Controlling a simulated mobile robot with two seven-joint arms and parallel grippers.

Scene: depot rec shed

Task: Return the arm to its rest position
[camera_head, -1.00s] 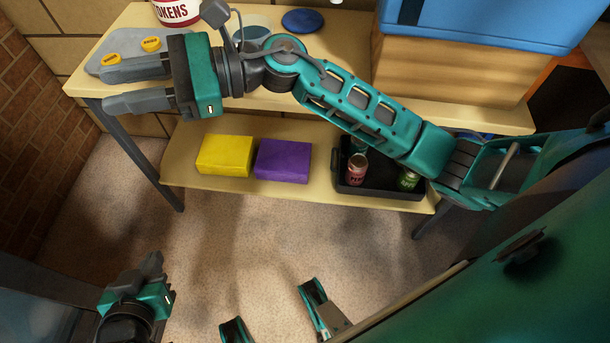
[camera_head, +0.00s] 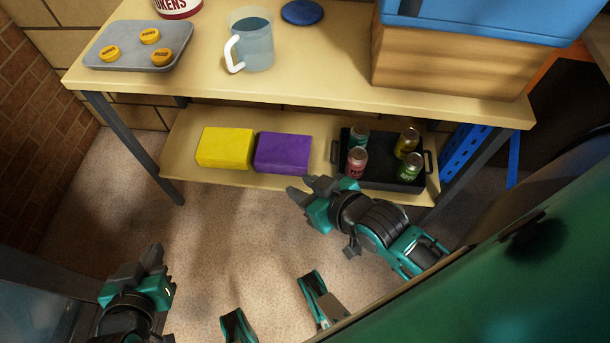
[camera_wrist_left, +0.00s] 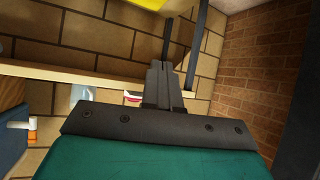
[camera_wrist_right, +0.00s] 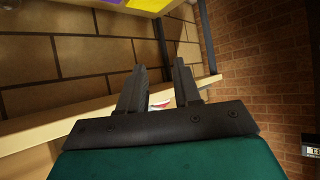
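My right gripper (camera_head: 298,187) has its fingers apart and is empty. It is drawn back low in front of the lower shelf, with its arm bent at the right. The right wrist view shows its two fingers (camera_wrist_right: 160,88) with a gap and nothing between them. My left gripper (camera_head: 150,258) is low at the lower left of the head view, away from the table. In the left wrist view its fingers (camera_wrist_left: 162,85) are together with nothing held.
The table top (camera_head: 310,75) carries a grey tray (camera_head: 120,62) with yellow tokens, a pitcher (camera_head: 258,50), a blue disc (camera_head: 302,12) and a blue cooler (camera_head: 490,15) on a wooden crate (camera_head: 440,65). The lower shelf (camera_head: 185,150) holds yellow and purple boxes and a black can tray (camera_head: 385,178). Floor is free.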

